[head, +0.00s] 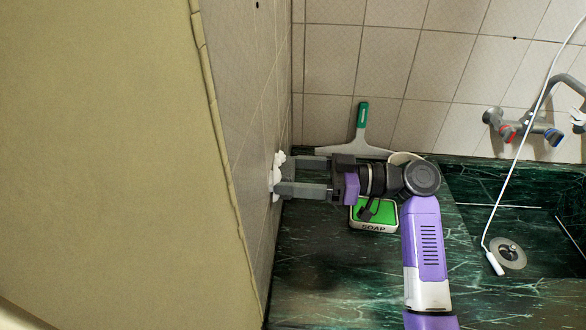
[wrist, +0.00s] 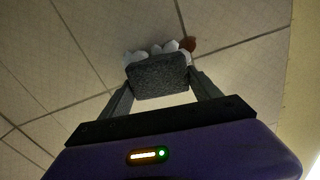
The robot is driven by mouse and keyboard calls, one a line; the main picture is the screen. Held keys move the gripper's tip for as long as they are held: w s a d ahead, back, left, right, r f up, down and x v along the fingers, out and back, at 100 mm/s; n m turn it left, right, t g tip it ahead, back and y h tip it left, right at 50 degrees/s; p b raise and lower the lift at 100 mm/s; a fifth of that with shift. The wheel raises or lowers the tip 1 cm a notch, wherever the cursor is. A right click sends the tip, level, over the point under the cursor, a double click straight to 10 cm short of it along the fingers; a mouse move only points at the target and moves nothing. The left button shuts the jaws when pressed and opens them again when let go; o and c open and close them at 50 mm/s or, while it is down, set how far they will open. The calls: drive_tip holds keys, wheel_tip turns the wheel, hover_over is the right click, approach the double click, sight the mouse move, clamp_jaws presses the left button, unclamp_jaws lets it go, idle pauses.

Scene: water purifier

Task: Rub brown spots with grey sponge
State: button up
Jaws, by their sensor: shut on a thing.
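My gripper (head: 276,178) reaches left to the tiled side wall, its fingers shut on the grey sponge (wrist: 158,76). In the wrist view my gripper (wrist: 160,88) holds the sponge between its two fingertips, and the sponge is at the wall tiles. White foam-like clumps (wrist: 150,52) show along the sponge's far edge; white foam (head: 278,160) also shows at the fingertips in the head view. A brown spot (wrist: 188,45) shows just beyond the sponge's upper right corner, partly beside the foam. The sponge's contact face is hidden.
A green soap dish (head: 357,225) marked SOAP sits on the dark green marble counter (head: 330,285) below my gripper. A squeegee (head: 362,115) with a green handle leans on the back wall. A sink with a drain (head: 508,252), a tap (head: 530,125) and a white hose (head: 515,160) are at right.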

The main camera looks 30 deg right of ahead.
drive_tip(key=shift+s+a, duration=0.85)
drive_tip(key=shift+s, duration=0.35)
drive_tip(key=shift+s+a, duration=0.9)
drive_tip(key=shift+s, duration=0.35)
drive_tip(key=shift+s+a, duration=0.85)
drive_tip(key=shift+s, duration=0.35)
drive_tip(key=shift+d, duration=0.1)
drive_tip(key=shift+b+v, duration=0.35)
drive_tip(key=shift+v, duration=2.6)
drive_tip(key=shift+v, duration=1.5)
drive_tip(key=b, duration=0.2)
approach(266, 208)
drive_tip(key=shift+w+a+f, duration=0.8)
drive_tip(key=shift+w+a, duration=0.15)
drive_tip(key=shift+a, duration=0.15)
drive_tip(key=shift+w+a+b, duration=0.35)
drive_tip(key=shift+w+a, duration=0.05)
drive_tip(key=shift+a, duration=0.2)
